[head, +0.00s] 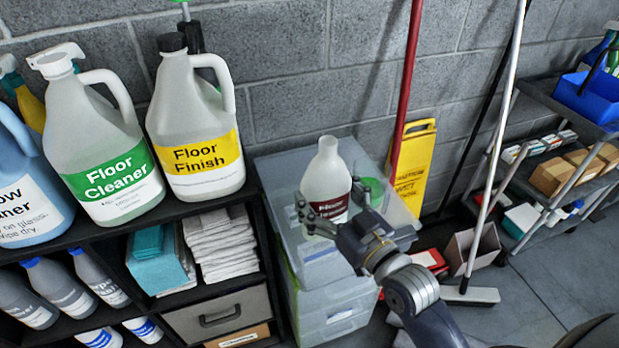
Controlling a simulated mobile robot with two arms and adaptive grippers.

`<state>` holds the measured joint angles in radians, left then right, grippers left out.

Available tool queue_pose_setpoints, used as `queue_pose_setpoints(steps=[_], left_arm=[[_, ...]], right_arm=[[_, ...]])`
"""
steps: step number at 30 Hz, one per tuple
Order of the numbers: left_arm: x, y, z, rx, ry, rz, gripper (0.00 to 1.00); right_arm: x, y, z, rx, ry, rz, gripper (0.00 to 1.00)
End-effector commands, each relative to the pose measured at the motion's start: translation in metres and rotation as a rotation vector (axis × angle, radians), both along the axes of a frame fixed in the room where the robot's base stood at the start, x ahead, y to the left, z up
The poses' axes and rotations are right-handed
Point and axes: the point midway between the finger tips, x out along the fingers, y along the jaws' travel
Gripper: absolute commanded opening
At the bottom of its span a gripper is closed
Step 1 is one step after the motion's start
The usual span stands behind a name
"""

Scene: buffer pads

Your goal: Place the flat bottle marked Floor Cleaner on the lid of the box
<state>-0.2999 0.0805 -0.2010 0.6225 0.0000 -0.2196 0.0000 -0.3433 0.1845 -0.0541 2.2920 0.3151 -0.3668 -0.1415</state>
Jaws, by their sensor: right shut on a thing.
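A white bottle (325,178) with no visible cap and a dark red label stands upright over the lid (285,185) of a clear plastic box. Its label starts with "Floor"; the rest is hidden. My right gripper (328,222) is shut on this bottle low down, its fingers at the front and side. I cannot tell whether the bottle's base touches the lid. A large jug (95,135) with a green label reading "Floor Cleaner" stands on the black shelf at left. My left gripper is not in view.
A "Floor Finish" jug (195,125) stands on the shelf beside the box. A small green round thing (373,188) shows behind the bottle. A red pole (405,90), a yellow sign (413,165) and a broom (470,294) are to the right. The lid's left part is bare.

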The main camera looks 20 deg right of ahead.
Motion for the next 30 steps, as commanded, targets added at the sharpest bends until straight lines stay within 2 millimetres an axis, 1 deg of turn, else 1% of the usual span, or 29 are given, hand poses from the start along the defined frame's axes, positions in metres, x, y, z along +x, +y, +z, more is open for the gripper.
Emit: queue_pose_setpoints(steps=[1, 9, 13, 15, 18, 25, 30], left_arm=[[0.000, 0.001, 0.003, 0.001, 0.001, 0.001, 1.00], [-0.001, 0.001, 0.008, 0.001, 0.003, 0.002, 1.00], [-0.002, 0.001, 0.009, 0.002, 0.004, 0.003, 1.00], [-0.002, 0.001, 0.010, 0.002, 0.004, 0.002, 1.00], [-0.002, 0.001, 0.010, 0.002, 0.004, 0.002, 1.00], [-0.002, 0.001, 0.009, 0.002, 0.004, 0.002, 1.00], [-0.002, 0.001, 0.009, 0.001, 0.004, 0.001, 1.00]], right_arm=[[0.012, 0.001, 0.003, 0.003, -0.007, -0.001, 0.28], [0.068, 0.004, -0.002, 0.003, -0.007, -0.001, 0.28], [0.087, 0.005, -0.005, 0.002, -0.006, 0.000, 0.28], [0.093, 0.005, -0.006, 0.002, -0.005, 0.000, 0.28], [0.097, 0.006, -0.010, 0.001, -0.002, 0.000, 0.28], [0.096, 0.005, -0.039, 0.001, -0.001, -0.001, 0.28], [0.096, 0.005, -0.043, 0.002, -0.004, -0.001, 0.28]])
